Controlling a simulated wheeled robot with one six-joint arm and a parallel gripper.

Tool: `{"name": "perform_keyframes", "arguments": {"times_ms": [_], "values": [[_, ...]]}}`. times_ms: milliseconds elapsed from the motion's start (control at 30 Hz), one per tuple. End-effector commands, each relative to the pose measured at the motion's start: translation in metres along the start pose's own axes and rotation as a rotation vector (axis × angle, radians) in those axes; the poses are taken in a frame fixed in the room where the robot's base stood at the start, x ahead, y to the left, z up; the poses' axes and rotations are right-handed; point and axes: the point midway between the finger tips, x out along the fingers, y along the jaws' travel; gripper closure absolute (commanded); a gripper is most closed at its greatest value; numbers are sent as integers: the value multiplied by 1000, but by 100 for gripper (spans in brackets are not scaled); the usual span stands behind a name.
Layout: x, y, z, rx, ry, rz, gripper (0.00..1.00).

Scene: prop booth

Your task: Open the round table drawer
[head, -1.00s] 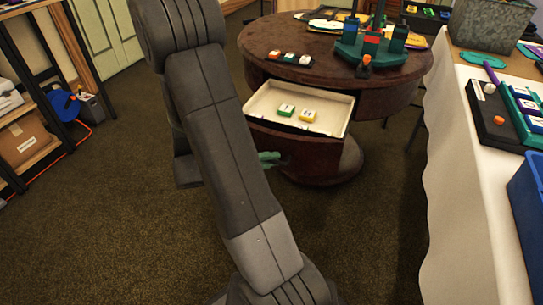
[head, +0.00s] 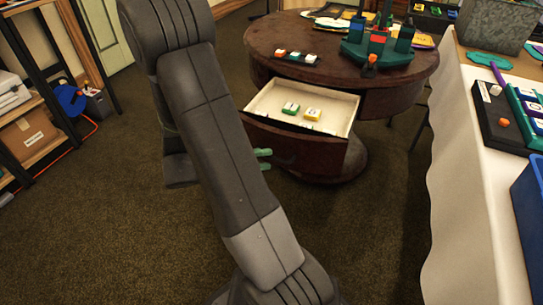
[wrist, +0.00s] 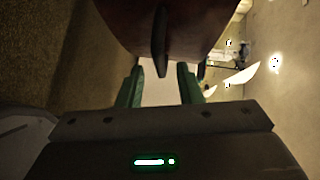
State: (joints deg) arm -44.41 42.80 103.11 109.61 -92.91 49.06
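The round table (head: 345,62) is dark reddish-brown. Its drawer (head: 300,149) stands pulled out, showing a cream interior with green and yellow blocks (head: 301,111) in it. My gripper (head: 264,159) has green fingers just left of the drawer front, low in the head view; my arm hides the rest of it. In the wrist view my gripper (wrist: 161,82) is open, its fingers apart. A dark upright handle (wrist: 160,45) on the brown drawer front appears between the fingertips, with no visible contact.
A white-clothed table (head: 470,190) with a blue bin (head: 528,205) stands at the right. Shelving with a cardboard box (head: 27,137) is at the left. Small blocks (head: 297,56) and a green block stand (head: 380,50) sit on the round table. The carpet in front is clear.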

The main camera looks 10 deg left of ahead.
Motion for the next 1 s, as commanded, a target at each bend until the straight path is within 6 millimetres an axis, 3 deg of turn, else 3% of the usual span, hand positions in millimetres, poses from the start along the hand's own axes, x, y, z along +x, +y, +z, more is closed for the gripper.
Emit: {"name": "perform_keyframes", "arguments": {"times_ms": [200, 433, 633, 1000], "values": [[-49, -2, 0, -1, -5, -1, 68], [-88, -2, 0, 0, -2, 0, 68], [-100, 0, 0, 0, 0, 0, 68], [-99, 0, 0, 0, 1, 0, 68]]}}
